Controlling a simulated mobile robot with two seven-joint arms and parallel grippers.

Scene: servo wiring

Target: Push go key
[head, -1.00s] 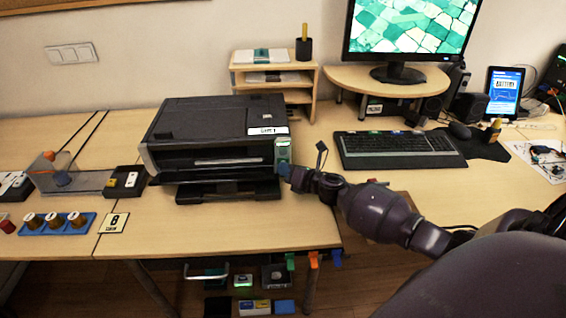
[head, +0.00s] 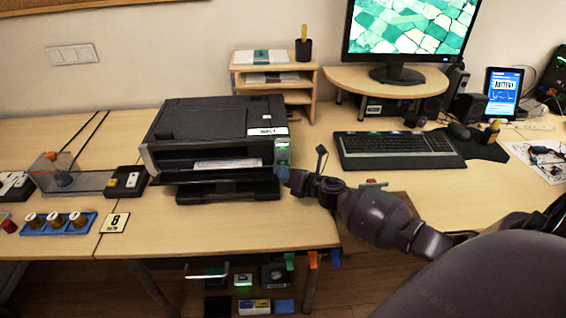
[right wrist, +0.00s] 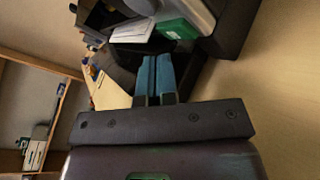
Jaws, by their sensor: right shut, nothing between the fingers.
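The printer (head: 215,125) is a black box on the desk, with a green-lit control panel (head: 282,151) at its front right corner. The go key itself is too small to make out on it. My right gripper (head: 283,174) is just below the panel, its blue fingers shut and empty. In the right wrist view the shut fingers (right wrist: 155,76) point toward the printer's green panel (right wrist: 177,32), and a gap seems to lie between them. A white sheet (head: 228,163) shows in the printer's front slot. My left gripper is not in view.
A keyboard (head: 398,150) and a monitor (head: 410,30) stand to the right of the printer. A wooden shelf (head: 274,75) is behind it. A number 8 card (head: 114,223) and a blue tray (head: 60,224) lie at the left. The desk in front of the printer is clear.

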